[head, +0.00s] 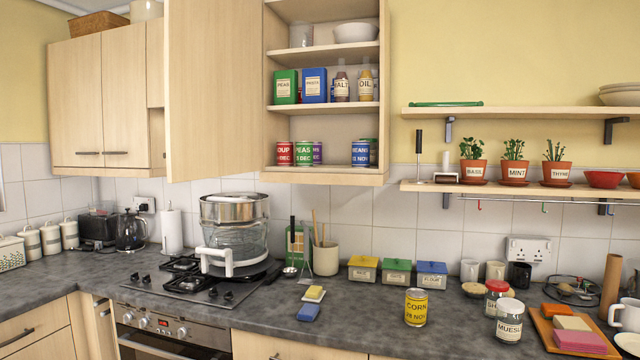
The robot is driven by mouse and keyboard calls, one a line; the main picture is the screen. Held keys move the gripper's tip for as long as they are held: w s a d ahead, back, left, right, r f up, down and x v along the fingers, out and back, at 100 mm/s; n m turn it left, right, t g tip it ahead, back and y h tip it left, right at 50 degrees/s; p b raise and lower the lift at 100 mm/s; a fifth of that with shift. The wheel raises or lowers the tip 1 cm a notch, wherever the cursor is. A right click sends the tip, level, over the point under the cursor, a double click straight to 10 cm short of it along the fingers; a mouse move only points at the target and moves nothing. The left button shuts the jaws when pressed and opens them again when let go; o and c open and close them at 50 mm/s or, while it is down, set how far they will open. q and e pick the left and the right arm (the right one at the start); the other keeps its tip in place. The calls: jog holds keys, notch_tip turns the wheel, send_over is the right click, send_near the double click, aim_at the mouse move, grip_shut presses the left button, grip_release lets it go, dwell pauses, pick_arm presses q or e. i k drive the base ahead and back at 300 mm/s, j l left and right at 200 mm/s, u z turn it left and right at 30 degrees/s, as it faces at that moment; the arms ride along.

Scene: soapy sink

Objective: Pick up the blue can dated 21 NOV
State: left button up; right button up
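A blue can (361,153) stands upright on the bottom shelf of the open wall cabinet (324,174), towards the right. Its white label seems to read BEANS with a date ending in NOV; the day number is too small to tell. Part of a green can shows behind it, at its right. On the same shelf to the left are a red SOUP can (285,153), a green PEAS can (304,153) and a partly hidden purple can (317,153). A yellow CORN can (416,307) stands on the counter. Neither gripper is in view.
The cabinet door (216,90) stands open at the left. A tall steamer (234,232) is on the hob. Canisters (397,271), a sponge (309,312) and jars (510,318) stand on the counter. The shelf between the blue can and the PEAS can is clear.

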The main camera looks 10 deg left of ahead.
aim_at(360, 149)
jog(key=i+j+z, duration=0.15)
jog(key=j, duration=0.85)
jog(key=i+j+z, duration=0.15)
jog(key=j, duration=0.9)
jog(key=i+j+z, duration=0.15)
jog(key=j, duration=0.9)
jog(key=i+j+z, duration=0.15)
jog(key=j, duration=0.9)
jog(key=i+l, duration=0.4)
jog(key=i, duration=0.2)
jog(key=l+u, duration=0.4)
jog(key=l, duration=1.85)
jog(key=k+u, duration=0.05)
